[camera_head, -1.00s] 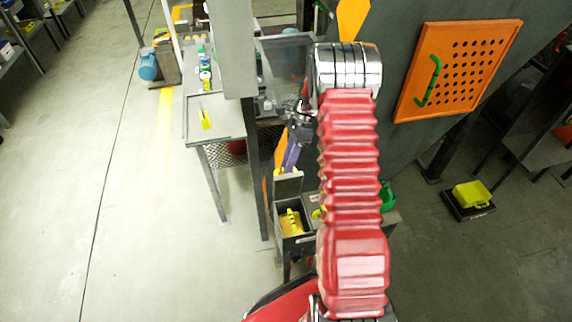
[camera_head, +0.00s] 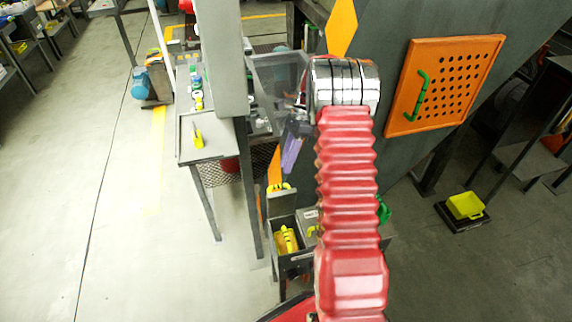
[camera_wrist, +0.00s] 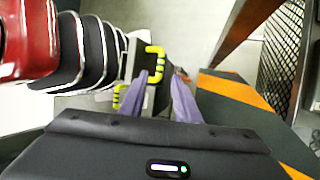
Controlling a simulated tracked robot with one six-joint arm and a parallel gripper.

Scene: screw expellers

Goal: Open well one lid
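A dark well box (camera_head: 290,262) stands low in the head view, left of my red arm. Its left well is uncovered, with yellow items (camera_head: 286,240) inside. A grey lid (camera_head: 280,206) with a yellow handle stands upright behind it. A second grey lid (camera_head: 307,217) with a yellow handle lies beside it, partly hidden by my arm. My gripper (camera_head: 291,150) shows as a purple finger above the box. In the wrist view my gripper's (camera_wrist: 160,76) two purple fingers are apart. A yellow handle (camera_wrist: 155,50) shows just beyond the tips; contact cannot be told.
A grey table (camera_head: 205,150) and a grey post (camera_head: 250,190) stand left of the box. A large dark machine with an orange perforated panel (camera_head: 447,85) is at right. A yellow bin (camera_head: 465,205) sits on the right floor. The left floor is open.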

